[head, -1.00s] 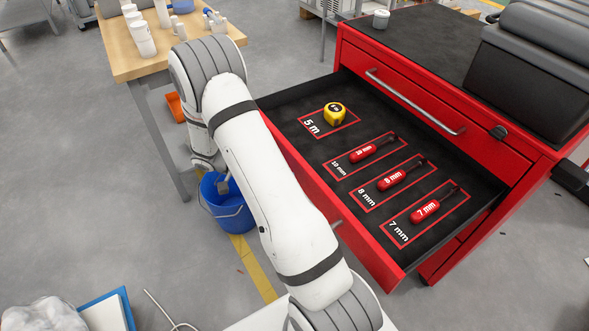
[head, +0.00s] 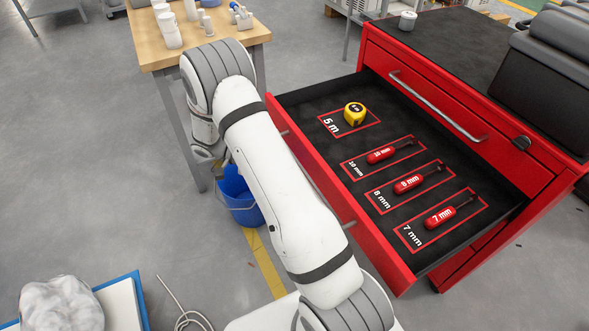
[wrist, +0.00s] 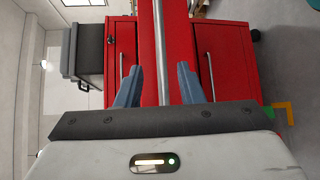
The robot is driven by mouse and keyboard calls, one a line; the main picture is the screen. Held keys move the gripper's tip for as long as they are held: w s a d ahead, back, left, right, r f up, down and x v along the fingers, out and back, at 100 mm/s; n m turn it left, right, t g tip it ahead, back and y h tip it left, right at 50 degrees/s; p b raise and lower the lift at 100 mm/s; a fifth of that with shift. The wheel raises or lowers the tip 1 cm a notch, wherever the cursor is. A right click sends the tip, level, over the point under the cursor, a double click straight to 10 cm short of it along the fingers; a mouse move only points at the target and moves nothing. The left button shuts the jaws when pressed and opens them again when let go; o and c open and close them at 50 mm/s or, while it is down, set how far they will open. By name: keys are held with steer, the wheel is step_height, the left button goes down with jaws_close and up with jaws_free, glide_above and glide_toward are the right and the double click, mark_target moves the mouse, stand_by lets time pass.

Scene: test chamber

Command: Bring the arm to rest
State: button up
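My white arm (head: 280,190) reaches from the bottom of the head view up to an elbow beside the drawer, and its far end folds down behind the upper part. In the wrist view my gripper (wrist: 159,85) shows two blue-grey fingers standing well apart with nothing held between them. Past the fingers is the red cabinet (wrist: 228,55). In the head view my gripper is mostly hidden behind the arm, above the blue bucket (head: 240,205).
The red cabinet's drawer (head: 300,112) is open, holding a yellow tape measure (head: 354,113) and three red screwdrivers (head: 408,182) in labelled outlines. A wooden table (head: 150,50) with white containers stands behind. A white lumpy bag (head: 60,305) lies at bottom left. Floor at left is clear.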

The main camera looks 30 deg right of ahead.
steer(key=shift+v, duration=1.05)
steer(key=s+a+r+n+t+y+p, duration=0.1)
steer(key=s+r+t+y+p, duration=0.3)
steer(key=r, duration=0.6)
steer(key=s+a+r+n+t+y+p, duration=0.2)
steer(key=s+r+n+t+y+p, duration=0.1)
steer(key=r, duration=0.7)
steer(key=s+a+r+n+t+y+p, duration=0.1)
steer(key=s+r+n+t+y+p, duration=0.2)
steer(key=s+r+t+p, duration=0.4)
steer(key=shift+s+a+r+y+p, duration=0.35)
steer(key=shift+s+r+y+p, duration=0.45)
steer(key=shift+s+r, duration=0.8)
steer(key=shift+w+r, duration=0.2)
